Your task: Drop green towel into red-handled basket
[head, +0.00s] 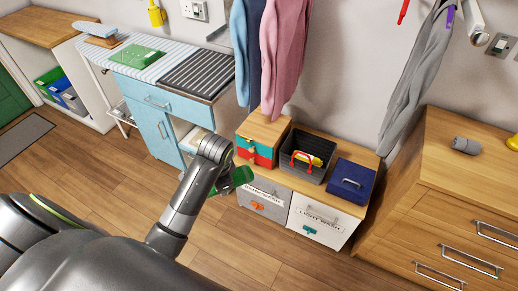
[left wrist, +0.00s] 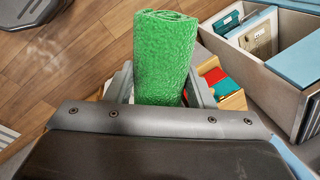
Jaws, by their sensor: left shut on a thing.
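The rolled green towel (left wrist: 165,60) is held upright between the two fingers of my left gripper (left wrist: 158,92) in the left wrist view. In the head view the towel (head: 241,177) shows at the end of my left arm, partly hidden by the wrist, in front of the low bench. The dark basket with a red handle (head: 318,143) stands on the bench, to the right of and beyond the towel. Something yellow lies in it. The towel and basket are apart. My right gripper is not in view.
Labelled bins (head: 320,218) sit under the bench top. Pink and blue clothes (head: 285,50) hang above. A wooden drawer unit (head: 450,210) stands at right.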

